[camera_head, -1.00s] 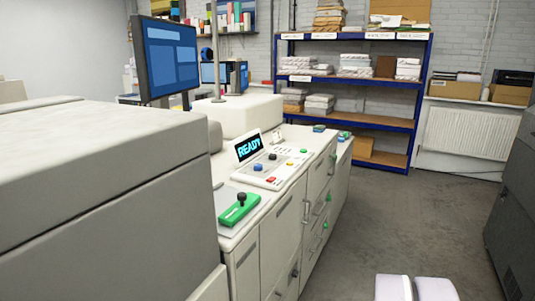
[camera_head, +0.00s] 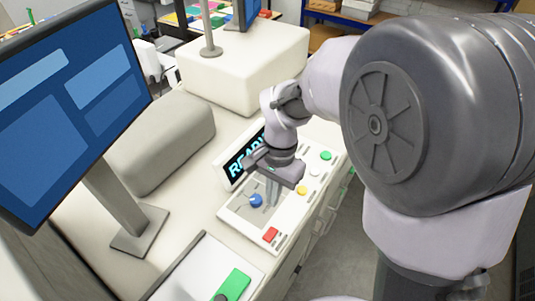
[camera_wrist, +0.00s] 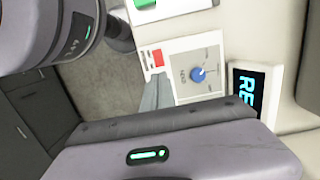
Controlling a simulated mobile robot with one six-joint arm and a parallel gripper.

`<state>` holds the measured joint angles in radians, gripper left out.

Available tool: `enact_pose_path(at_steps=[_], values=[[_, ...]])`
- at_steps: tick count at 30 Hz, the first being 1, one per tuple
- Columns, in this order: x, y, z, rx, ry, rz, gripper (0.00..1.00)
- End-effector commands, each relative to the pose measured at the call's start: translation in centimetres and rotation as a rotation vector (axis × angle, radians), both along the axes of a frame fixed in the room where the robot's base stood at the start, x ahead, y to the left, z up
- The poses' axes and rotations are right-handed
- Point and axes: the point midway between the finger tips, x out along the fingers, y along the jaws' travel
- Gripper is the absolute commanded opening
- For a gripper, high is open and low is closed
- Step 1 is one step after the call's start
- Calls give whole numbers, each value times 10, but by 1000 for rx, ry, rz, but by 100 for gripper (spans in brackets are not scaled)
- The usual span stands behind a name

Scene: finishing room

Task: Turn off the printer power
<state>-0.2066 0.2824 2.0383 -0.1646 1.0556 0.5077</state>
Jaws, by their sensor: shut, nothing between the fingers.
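The printer's control panel (camera_head: 238,211) is a white plate on the cream machine body. It carries a blue knob (camera_head: 256,200), a red button (camera_head: 271,234), a yellow button (camera_head: 302,190) and a green button (camera_head: 326,155). A black display (camera_head: 240,160) behind it shows blue "READY" lettering, partly hidden by my arm. My gripper (camera_head: 269,200) is shut and empty above the panel, close to the blue knob. In the wrist view the blue knob (camera_wrist: 197,74) and red button (camera_wrist: 157,58) show beyond my gripper; part of the panel is hidden. I cannot tell whether the fingers touch it.
A monitor (camera_head: 70,105) on a stand rises at the left. A green block (camera_head: 233,284) with a dark knob sits on the machine nearer me. A cream raised housing (camera_head: 245,65) stands behind the panel. Open grey floor (camera_head: 335,258) lies to the right.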

Motion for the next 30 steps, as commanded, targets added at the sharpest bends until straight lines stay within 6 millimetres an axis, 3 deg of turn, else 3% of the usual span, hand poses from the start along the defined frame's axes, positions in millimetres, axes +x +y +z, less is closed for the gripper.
enact_pose_path(at_steps=[9, 13, 30], values=[[0, 0, -2, -1, 2, -1, 0], [-1, 1, -13, -2, 3, 1, 0], [-13, 9, -125, -1, 3, 0, 0]])
